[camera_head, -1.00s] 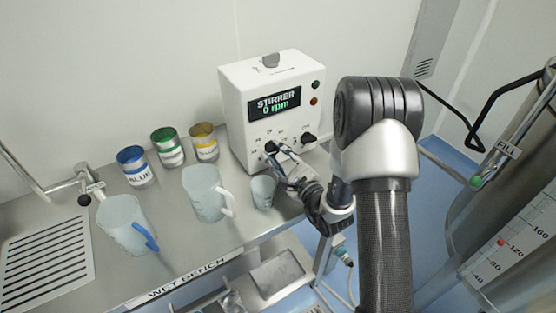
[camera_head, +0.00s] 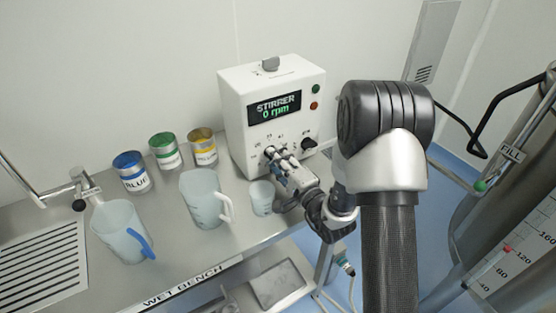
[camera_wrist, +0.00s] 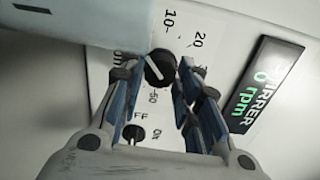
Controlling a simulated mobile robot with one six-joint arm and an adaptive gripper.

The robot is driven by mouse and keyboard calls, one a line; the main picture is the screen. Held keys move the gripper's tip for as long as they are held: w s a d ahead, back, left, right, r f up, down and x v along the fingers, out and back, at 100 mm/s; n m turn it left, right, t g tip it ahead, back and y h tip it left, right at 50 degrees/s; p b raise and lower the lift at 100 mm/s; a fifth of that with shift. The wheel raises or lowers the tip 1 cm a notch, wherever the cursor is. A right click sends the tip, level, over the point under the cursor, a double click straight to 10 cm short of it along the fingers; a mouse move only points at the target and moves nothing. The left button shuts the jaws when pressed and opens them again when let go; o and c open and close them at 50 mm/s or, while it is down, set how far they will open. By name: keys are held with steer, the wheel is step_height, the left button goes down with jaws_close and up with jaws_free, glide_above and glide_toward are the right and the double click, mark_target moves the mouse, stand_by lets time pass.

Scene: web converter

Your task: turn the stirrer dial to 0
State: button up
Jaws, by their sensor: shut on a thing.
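The white stirrer box (camera_head: 238,112) stands on the bench, and its display (camera_head: 275,107) reads "0 rpm". In the wrist view the stirrer dial (camera_wrist: 160,68) is a round black knob with a white pointer line. Printed marks 10, 20 and 50 show around it. I cannot tell exactly which mark the pointer meets. My gripper (camera_wrist: 157,82) is shut on the dial, with one blue-sided finger on each side. In the head view my gripper (camera_head: 274,157) is at the lower left of the panel and mostly hides the dial.
A second black knob (camera_head: 309,143) with OFF/ON marks sits right of the dial. A small cup (camera_head: 262,198) stands close below my gripper. Two jugs (camera_head: 200,198) (camera_head: 120,230) and blue, green and yellow cans (camera_head: 132,173) (camera_head: 166,150) (camera_head: 202,148) stand left on the bench.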

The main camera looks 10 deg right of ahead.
steer(key=shift+n, duration=0.3)
stand_by(0.4)
steer(key=o, duration=1.1)
steer(key=v, duration=0.7)
steer(key=shift+s, duration=0.2)
